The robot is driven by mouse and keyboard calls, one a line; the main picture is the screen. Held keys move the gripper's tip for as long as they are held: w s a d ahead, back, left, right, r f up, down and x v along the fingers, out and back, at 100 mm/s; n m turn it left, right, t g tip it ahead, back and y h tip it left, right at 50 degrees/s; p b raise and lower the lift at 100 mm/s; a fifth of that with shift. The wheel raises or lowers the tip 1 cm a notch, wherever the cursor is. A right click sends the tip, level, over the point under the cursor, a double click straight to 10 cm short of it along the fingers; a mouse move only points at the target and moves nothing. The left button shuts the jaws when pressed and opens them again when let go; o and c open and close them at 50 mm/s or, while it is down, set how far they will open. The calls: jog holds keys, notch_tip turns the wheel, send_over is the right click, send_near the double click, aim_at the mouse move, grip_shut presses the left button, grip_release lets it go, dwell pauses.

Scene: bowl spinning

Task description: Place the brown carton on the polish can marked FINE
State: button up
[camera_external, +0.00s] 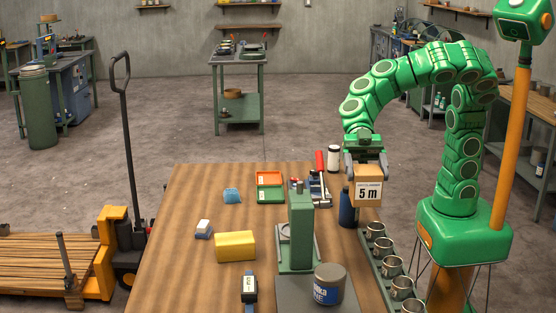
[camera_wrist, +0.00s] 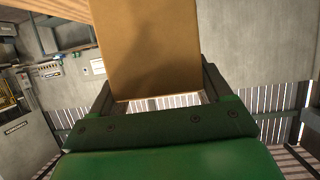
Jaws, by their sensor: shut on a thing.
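The brown carton (camera_external: 367,187) has a white label reading "5 m" and hangs above the right side of the wooden table. My gripper (camera_external: 366,160) is shut on it from above. In the wrist view the carton (camera_wrist: 148,45) fills the top middle between the two fingers of my gripper (camera_wrist: 158,90). The polish can (camera_external: 329,284) stands at the table's front, below and left of the carton. Its blue label is partly turned away, and I read only "...NE" on it. The can is not seen in the wrist view.
A green press-like stand (camera_external: 298,235) rises beside the can. A dark blue bottle (camera_external: 346,207) stands just left of the carton. Several metal cups (camera_external: 391,265) line the right edge. A yellow block (camera_external: 235,246) and a watch-like device (camera_external: 249,288) lie on the table (camera_external: 180,270).

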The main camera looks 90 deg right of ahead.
jog(key=shift+s+a+f+n+g, duration=0.1)
jog(key=shift+s+a+n+g, duration=0.1)
jog(key=shift+s, duration=0.2)
jog(key=shift+s+a+f+n+g, duration=0.1)
jog(key=shift+s+a+g, duration=0.1)
jog(key=shift+s, duration=0.15)
jog(key=shift+w+a+f, duration=1.55)
jog(key=shift+w+f, duration=0.35)
jog(key=shift+f, duration=0.35)
jog(key=shift+w+a+f, duration=1.35)
jog(key=shift+w+f, duration=0.35)
jog(key=shift+f, duration=0.4)
jog(key=shift+w+a+f, duration=1.4)
jog(key=shift+w+f, duration=0.35)
jog(key=shift+f, duration=0.35)
jog(key=shift+f, duration=0.15)
jog(key=o, duration=1.1)
